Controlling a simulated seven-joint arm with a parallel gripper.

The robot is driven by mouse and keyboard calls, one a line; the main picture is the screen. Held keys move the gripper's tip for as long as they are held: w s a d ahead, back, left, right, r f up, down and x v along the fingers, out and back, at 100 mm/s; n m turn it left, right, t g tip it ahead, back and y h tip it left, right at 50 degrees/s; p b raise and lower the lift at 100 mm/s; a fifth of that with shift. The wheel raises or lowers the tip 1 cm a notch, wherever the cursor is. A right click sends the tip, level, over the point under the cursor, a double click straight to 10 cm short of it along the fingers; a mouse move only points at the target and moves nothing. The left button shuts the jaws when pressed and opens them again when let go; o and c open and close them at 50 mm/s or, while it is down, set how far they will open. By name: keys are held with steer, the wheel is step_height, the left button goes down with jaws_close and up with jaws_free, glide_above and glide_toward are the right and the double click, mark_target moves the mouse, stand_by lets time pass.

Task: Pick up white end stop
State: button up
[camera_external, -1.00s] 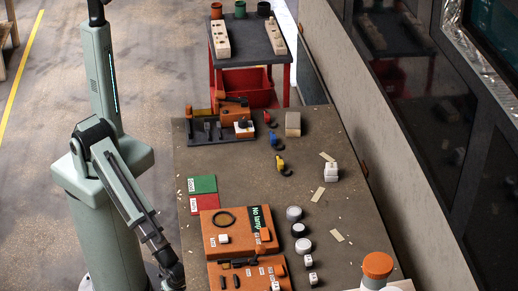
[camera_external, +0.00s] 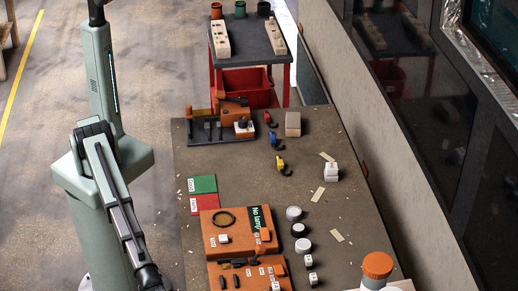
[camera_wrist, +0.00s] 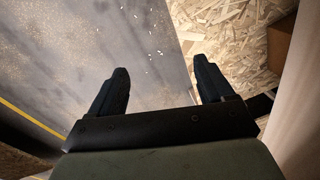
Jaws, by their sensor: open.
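Several small white blocks show in the external view; I cannot tell which is the white end stop. One white block (camera_external: 223,239) sits on the large orange box, two white blocks (camera_external: 309,261) (camera_external: 313,279) stand to the right of the lower orange box, and a white piece (camera_external: 331,173) lies further back at right. My gripper (camera_wrist: 163,82) is open and empty in the wrist view, with its two dark fingers apart. It is not visible in the external view, where my arm runs out at the bottom edge. No white block shows in the wrist view.
The brown bench (camera_external: 240,160) carries orange boxes (camera_external: 215,222), green (camera_external: 202,184) and red (camera_external: 203,204) plates, and round white and black caps (camera_external: 299,230). An orange-topped cylinder (camera_external: 377,265) stands at front right. The wrist view shows chipboard (camera_wrist: 230,40) beside a grey surface (camera_wrist: 90,40).

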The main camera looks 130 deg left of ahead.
steer(key=w+d+r+m+t+h, duration=0.1)
steer(key=w+d+r+m, duration=0.3)
steer(key=r, duration=0.5)
steer(key=w+d+r+m+t+h, duration=0.1)
steer(key=d+r, duration=0.6)
steer(key=r, duration=0.3)
steer(key=w+a+r+m, duration=0.35)
steer(key=a+r, duration=0.25)
steer(key=r, duration=0.3)
steer(key=w+a+r+y, duration=0.1)
steer(key=w+a, duration=0.2)
steer(key=a, duration=0.7)
steer(key=w+a+r+y, duration=0.1)
steer(key=w+a, duration=0.2)
steer(key=a, duration=0.7)
step_height(320, 180, up, 2)
steer(key=n+g+h, duration=0.1)
steer(key=n+g, duration=0.3)
steer(key=n, duration=0.5)
glide_above(331, 165)
step_height(331, 165, down, 8)
steer(key=shift+s+d+r, duration=0.1)
steer(key=shift+d+r, duration=0.05)
steer(key=shift+r, duration=0.05)
steer(key=shift+w+f, duration=0.2)
steer(key=shift+f, duration=2.65)
